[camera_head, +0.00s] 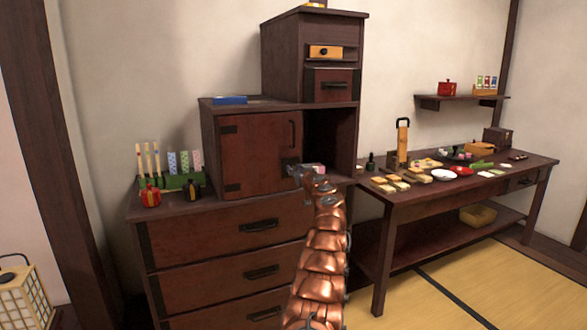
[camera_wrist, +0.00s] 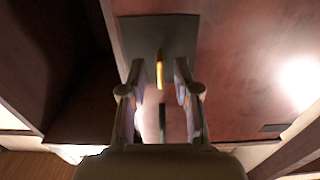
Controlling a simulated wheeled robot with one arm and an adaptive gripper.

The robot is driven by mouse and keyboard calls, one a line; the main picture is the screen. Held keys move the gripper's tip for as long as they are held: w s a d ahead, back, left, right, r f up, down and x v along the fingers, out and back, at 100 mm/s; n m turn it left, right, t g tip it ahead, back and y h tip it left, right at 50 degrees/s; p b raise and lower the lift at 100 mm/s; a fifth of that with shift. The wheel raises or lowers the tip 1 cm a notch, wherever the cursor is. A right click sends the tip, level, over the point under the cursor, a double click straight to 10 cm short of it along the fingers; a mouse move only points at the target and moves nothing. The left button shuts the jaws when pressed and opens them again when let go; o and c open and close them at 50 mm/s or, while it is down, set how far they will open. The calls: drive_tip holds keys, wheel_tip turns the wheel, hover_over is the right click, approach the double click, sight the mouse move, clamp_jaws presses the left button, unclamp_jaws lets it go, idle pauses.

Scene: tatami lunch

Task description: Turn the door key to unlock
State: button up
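The gold door key (camera_wrist: 159,68) sticks out from a dark square lock plate (camera_wrist: 185,30) on the reddish-brown cabinet door (camera_wrist: 235,75). In the head view the door (camera_head: 255,150) looks closed, and the lock plate (camera_head: 288,164) shows at its lower right edge. The key is hidden there. My gripper (camera_wrist: 160,76) faces the plate with its fingers open, one on each side of the key. Gaps show between the key and both fingertips. In the head view my gripper (camera_head: 305,172) is at the door's lower right corner.
An open compartment (camera_head: 330,135) lies right of the door. A green rack (camera_head: 183,182) with sticks and red and black pots stands left on the chest top. A low table (camera_head: 400,195) crowded with food and dishes stands to the right. Tatami floor (camera_head: 500,280) in front is clear.

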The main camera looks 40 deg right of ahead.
drive_tip(key=shift+w+d+p, duration=0.15)
drive_tip(key=shift+w+p, duration=0.3)
drive_tip(key=shift+w, duration=0.15)
drive_tip(key=shift+c, duration=0.3)
clamp_jaws()
